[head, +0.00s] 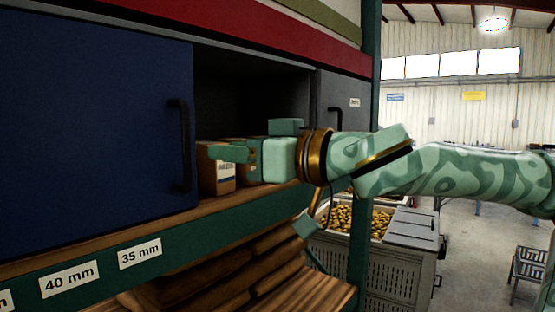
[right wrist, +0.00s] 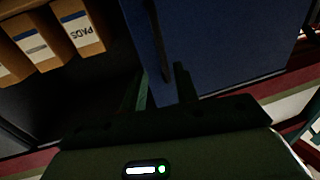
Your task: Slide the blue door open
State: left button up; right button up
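The blue door (head: 95,130) covers the left part of the cabinet in the head view, with a black upright handle (head: 180,145) near its right edge. A dark open bay lies to the right of that edge. My right gripper (head: 238,142) is in front of this bay, to the right of the handle, pointing left with its fingers apart and nothing held. In the right wrist view, the blue door (right wrist: 225,40) and its handle (right wrist: 165,50) lie beyond the open fingers (right wrist: 160,88). The handle lines up roughly between them; contact cannot be made out. My left gripper is out of view.
Cardboard boxes (head: 217,172) stand in the open bay, close behind my right gripper. A grey door (head: 340,105) closes the bay's right side. A green shelf edge (head: 95,262) with size labels runs below. A potato crate (head: 375,265) stands beneath my right arm.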

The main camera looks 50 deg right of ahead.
jog(key=b+v, duration=0.1)
jog(key=v, duration=0.5)
jog(key=shift+s+b, duration=0.35)
